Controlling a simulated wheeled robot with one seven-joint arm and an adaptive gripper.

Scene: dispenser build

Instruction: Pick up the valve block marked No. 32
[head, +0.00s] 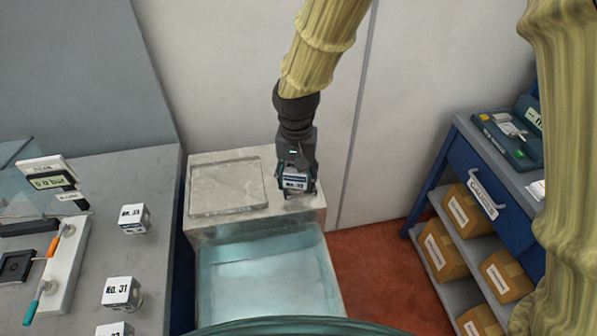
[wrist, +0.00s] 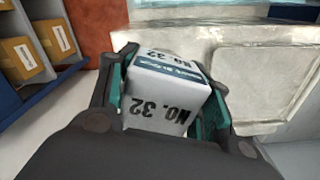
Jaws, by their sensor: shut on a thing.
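The valve block marked No. 32 (wrist: 162,95) is a white cube with black lettering and a blue band, and it sits between my gripper's fingers. My gripper (head: 297,186) is shut on it; in the wrist view the dark, teal-lined fingers (wrist: 165,100) press on both sides of the block. In the head view the block (head: 294,184) shows at the fingertips, over the right part of the grey metal top (head: 229,217). I cannot tell whether the block touches that surface.
Other white blocks, No. 31 (head: 121,292) and another (head: 134,218), stand on the grey bench (head: 150,180) at left. A raised square lid (head: 228,187) lies left of my gripper. A clear teal bin (head: 265,275) is in front. A blue cart (head: 480,165) with cardboard boxes stands at right.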

